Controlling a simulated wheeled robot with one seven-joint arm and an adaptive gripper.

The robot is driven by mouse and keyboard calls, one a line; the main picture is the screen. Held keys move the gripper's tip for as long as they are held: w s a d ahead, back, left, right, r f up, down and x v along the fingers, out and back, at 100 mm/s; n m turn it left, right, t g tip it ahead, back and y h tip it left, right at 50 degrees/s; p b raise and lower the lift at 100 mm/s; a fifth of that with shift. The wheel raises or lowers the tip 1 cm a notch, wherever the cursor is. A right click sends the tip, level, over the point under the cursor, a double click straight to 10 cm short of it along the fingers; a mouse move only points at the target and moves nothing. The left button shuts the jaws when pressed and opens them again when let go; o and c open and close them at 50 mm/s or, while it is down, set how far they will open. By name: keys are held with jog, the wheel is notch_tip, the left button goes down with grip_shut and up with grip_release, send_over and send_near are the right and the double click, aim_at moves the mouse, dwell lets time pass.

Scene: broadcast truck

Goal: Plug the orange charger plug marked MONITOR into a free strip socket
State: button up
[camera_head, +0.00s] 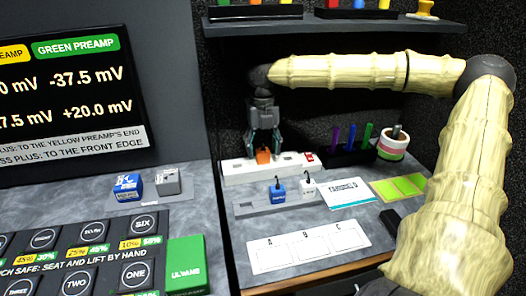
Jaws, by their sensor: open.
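The orange plug (263,156) is upright at the white power strip (235,177), near the strip's middle. I cannot tell whether its pins are fully in a socket, and its MONITOR marking is not readable. My gripper (263,146) points down over the orange plug, with its fingers on either side of it. The gripper is open, and the fingertips are close to the plug's sides. Dark socket areas show on the strip to the left and right of the plug. The strip's red switch (309,157) is at its right end.
A blue plug (278,192) and a white plug (308,188) stand on a grey holder (245,209) in front of the strip. A card (346,193), a pen rack (350,155) and a tape stack (393,146) are to the right. A shelf (330,27) hangs above my arm.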

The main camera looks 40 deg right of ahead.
aim_at(263, 150)
jog(key=shift+f+b, duration=0.4)
jog(key=shift+b, duration=0.65)
notch_tip(263, 150, up, 6)
jog(key=shift+r+p, duration=0.1)
jog(key=shift+p, duration=0.9)
jog(key=shift+b, duration=0.35)
